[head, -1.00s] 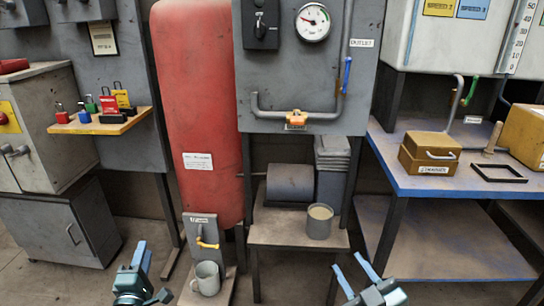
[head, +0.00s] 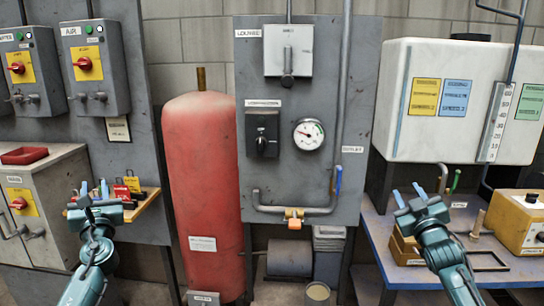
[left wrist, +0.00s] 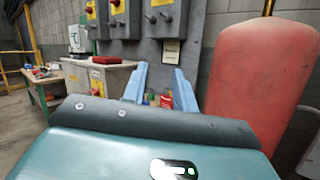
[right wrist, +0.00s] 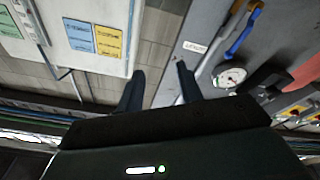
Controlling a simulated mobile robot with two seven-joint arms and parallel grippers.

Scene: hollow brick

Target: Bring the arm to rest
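My left gripper (head: 95,187) is raised at the left of the head view, in front of the shelf with padlocks (head: 148,204). In the left wrist view its two blue fingers (left wrist: 160,70) stand apart with nothing between them. My right gripper (head: 408,192) is raised at the right, in front of the blue-topped bench (head: 378,230). In the right wrist view its dark fingers (right wrist: 158,68) are apart and empty. Neither gripper visibly touches anything. The right forearm hides part of a brown box (head: 400,248) on the bench.
A red tank (head: 203,170) and a grey panel with a gauge (head: 308,134) stand between the arms. A white tank (head: 400,140) is above the bench. A grey cabinet (head: 55,190) with a red tray (head: 24,155) is at far left. A can (head: 317,292) shows at the bottom edge.

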